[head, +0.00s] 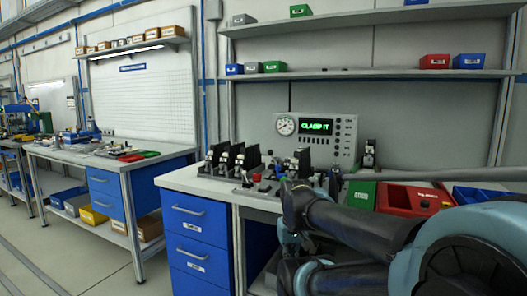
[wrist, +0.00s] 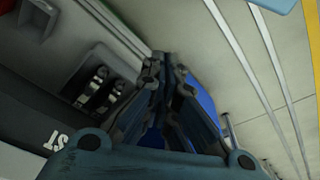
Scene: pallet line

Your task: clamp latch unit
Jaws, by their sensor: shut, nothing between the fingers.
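Several black upright clamp-like units (head: 236,157) stand on the light bench top (head: 185,178), left of the display box. I cannot tell which one is the latch unit. A black part with white letters "ST" (wrist: 57,138) and silver fittings (wrist: 97,88) lie left of my gripper.
A red bin (head: 410,198), a green bin (head: 361,193) and a blue bin (head: 478,194) sit on the bench at right. Blue drawers (head: 199,222) are under the bench. Open floor (head: 120,262) lies at left. A second bench (head: 110,160) stands farther left.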

